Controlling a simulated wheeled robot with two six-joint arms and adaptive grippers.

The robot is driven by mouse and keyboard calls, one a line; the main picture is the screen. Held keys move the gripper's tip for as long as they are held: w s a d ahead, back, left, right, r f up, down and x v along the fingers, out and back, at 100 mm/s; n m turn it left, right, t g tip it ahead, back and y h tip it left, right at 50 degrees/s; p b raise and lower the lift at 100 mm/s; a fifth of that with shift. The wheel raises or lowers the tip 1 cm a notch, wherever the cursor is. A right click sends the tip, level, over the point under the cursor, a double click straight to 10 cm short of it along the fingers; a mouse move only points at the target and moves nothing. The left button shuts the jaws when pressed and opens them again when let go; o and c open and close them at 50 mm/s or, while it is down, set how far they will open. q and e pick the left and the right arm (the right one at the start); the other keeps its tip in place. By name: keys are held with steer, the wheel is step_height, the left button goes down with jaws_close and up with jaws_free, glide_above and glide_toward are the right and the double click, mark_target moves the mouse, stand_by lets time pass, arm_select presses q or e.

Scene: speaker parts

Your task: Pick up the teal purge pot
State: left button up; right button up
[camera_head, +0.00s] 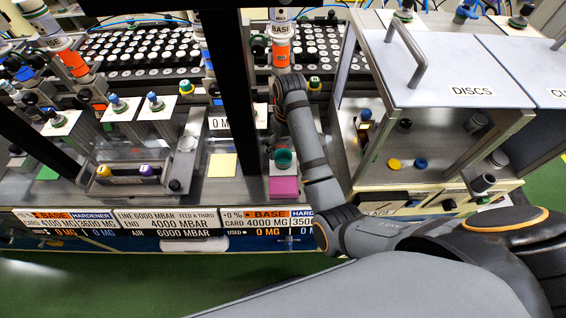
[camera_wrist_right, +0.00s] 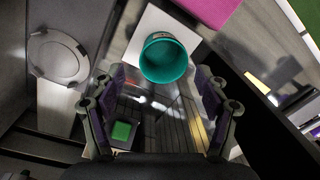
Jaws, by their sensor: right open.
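The teal purge pot (camera_head: 283,158) is a small round open-topped cup. It stands upright on a white pad behind a magenta block (camera_head: 284,187) at the front of the bench. In the right wrist view the pot (camera_wrist_right: 164,58) shows its open mouth and empty-looking inside. My right gripper (camera_wrist_right: 157,92) is open, with one finger on each side of the picture. The pot appears beyond the fingertips, roughly centred between them and not gripped. In the head view the right gripper is small and partly hidden by its own wrist, just behind the pot. My left gripper is not in view.
A clear-sided cabinet marked DISCS (camera_head: 470,91) stands close to the right of the arm. A dark upright post (camera_head: 228,80) rises to the left. A yellow pad (camera_head: 221,165) lies left of the pot. A green square (camera_wrist_right: 122,131) shows below the fingers.

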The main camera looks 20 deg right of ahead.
mark_target(283, 158)
steer(key=f+b, duration=0.1)
steer(key=f, duration=0.1)
steer(key=f+b, duration=0.1)
steer(key=f, duration=0.1)
steer(key=shift+s+a+b, duration=0.2)
steer(key=shift+a+b, duration=0.15)
steer(key=shift+w+f, duration=0.1)
steer(key=shift+f, duration=0.3)
steer(key=shift+c, duration=0.9)
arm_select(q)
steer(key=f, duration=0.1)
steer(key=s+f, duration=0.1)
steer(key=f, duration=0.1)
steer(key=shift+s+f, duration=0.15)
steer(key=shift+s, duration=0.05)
arm_select(e)
steer(key=c, duration=1)
